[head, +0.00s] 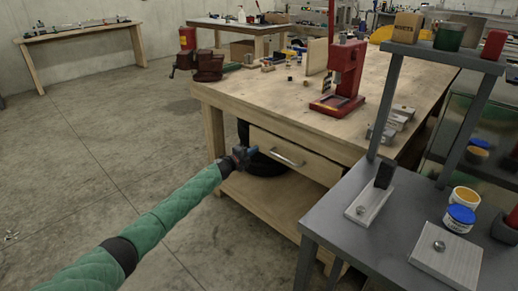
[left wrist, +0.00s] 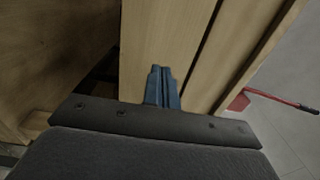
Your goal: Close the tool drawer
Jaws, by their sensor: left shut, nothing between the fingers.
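The tool drawer (head: 310,165) is a pale wooden front with a metal bar handle (head: 288,157), under the top of the wooden workbench (head: 240,98). How far it stands out is hard to tell in the head view. My left gripper (head: 243,154) is at the drawer's left end, left of the handle. In the left wrist view its blue fingers (left wrist: 162,86) are together and empty, in front of a pale wooden panel (left wrist: 155,35) with a dark gap beside it. Whether they touch the panel is unclear. My right gripper is out of view.
A red press (head: 345,75) and a dark red vise (head: 208,65) are on the workbench. A grey shelved table (head: 345,220) with paint tins stands close at the right. Open concrete floor lies to the left.

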